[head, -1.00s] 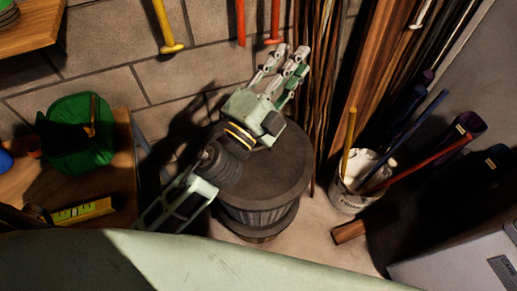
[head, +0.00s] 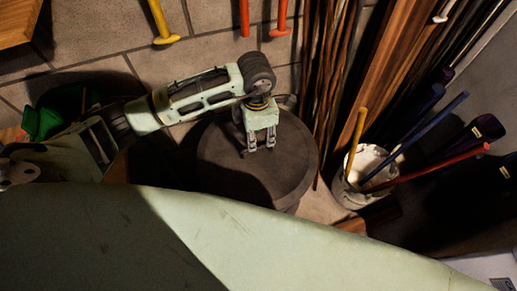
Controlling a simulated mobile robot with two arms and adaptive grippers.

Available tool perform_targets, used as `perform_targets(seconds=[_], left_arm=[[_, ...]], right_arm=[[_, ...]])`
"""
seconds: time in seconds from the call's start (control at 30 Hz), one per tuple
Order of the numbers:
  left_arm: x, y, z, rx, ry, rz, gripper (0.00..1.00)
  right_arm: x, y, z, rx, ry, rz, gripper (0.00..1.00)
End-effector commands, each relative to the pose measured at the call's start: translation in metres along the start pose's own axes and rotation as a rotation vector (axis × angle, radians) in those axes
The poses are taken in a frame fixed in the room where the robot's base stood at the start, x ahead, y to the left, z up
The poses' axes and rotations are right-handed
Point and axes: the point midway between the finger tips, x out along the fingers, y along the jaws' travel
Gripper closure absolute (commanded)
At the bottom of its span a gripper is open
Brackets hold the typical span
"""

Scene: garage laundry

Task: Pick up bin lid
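The bin lid (head: 222,165) is a dark grey round disc on top of the dark bin, near the middle of the head view. The bin's body is almost wholly hidden under the lid and behind my own pale green body. My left gripper (head: 260,148) points down over the upper middle of the lid. Its two fingers are apart with a gap between them, so it looks open. I cannot tell whether the fingertips touch the lid. Any handle under the gripper is hidden. My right gripper is not in view.
A white bucket (head: 345,193) with long-handled tools stands right of the bin. Thin sticks and wooden planks (head: 385,75) lean on the wall behind. A green container (head: 42,122) is at left, partly behind my arm. Yellow and red handles hang on the block wall.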

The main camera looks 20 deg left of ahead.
Motion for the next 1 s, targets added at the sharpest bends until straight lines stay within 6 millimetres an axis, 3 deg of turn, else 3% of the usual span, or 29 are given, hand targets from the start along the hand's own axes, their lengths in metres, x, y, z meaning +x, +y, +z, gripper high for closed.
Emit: perform_targets(seconds=[0.37, 0.6, 0.93, 1.0], left_arm=[[0.036, 0.006, -0.005, -0.004, 0.024, 0.011, 0.68], [0.069, 0.008, -0.004, -0.003, 0.021, 0.011, 0.68], [0.077, 0.009, -0.004, -0.001, 0.019, 0.013, 0.68], [0.077, 0.009, -0.003, -0.001, 0.019, 0.013, 0.74]], right_arm=[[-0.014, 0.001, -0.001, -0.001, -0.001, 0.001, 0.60], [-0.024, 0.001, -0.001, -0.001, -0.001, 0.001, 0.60], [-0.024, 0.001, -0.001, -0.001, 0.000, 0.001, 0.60], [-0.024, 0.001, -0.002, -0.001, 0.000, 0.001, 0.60]])
